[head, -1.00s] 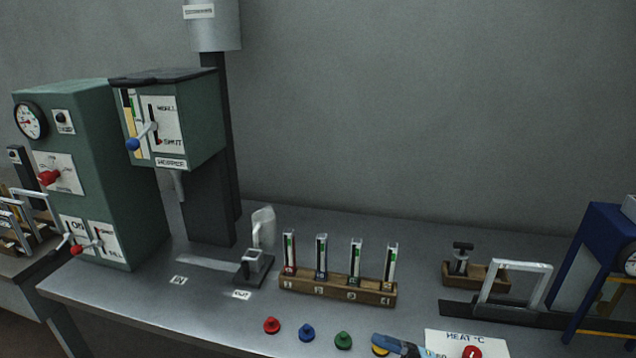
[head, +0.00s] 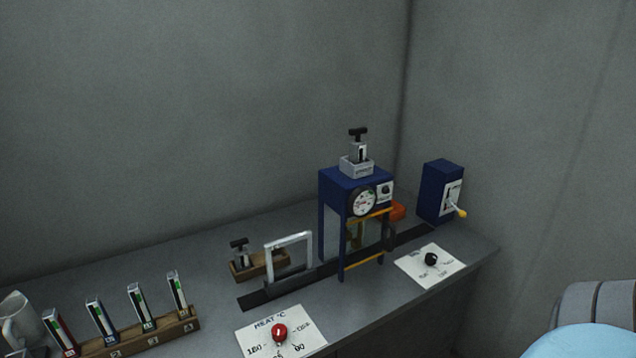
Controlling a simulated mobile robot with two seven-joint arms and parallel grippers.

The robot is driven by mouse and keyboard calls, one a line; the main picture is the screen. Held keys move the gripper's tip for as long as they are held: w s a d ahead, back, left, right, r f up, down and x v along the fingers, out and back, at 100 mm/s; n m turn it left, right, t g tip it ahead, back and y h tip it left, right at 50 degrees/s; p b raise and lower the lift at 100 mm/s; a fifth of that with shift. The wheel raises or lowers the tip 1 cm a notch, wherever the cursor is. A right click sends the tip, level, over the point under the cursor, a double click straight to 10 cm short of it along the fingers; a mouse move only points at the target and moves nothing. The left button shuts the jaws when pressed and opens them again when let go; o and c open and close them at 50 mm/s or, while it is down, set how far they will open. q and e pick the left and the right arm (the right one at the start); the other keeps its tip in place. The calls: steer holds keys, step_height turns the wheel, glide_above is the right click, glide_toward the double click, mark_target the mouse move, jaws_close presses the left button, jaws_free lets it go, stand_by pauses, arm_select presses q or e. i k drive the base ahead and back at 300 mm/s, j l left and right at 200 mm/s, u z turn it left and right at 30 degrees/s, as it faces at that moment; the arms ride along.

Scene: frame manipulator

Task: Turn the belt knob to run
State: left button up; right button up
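A black knob (head: 431,258) sits on a white plate (head: 412,270) near the right front edge of the bench. It is likely the belt knob, but the plate's lettering is too small to read. A dark belt strip (head: 330,270) runs along the bench behind the plates and passes through a blue frame machine (head: 341,188). Neither of my grippers shows in the head view.
A red knob (head: 280,332) is on a plate marked HEAT °C. A blue box (head: 440,190) with a yellow-tipped lever (head: 459,211) stands at the belt's right end. A rack (head: 165,334) holds several gauges. A light blue rounded shape (head: 580,343), unidentified, is at lower right.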

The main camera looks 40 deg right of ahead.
mark_target(431, 258)
steer(key=z, duration=1.75)
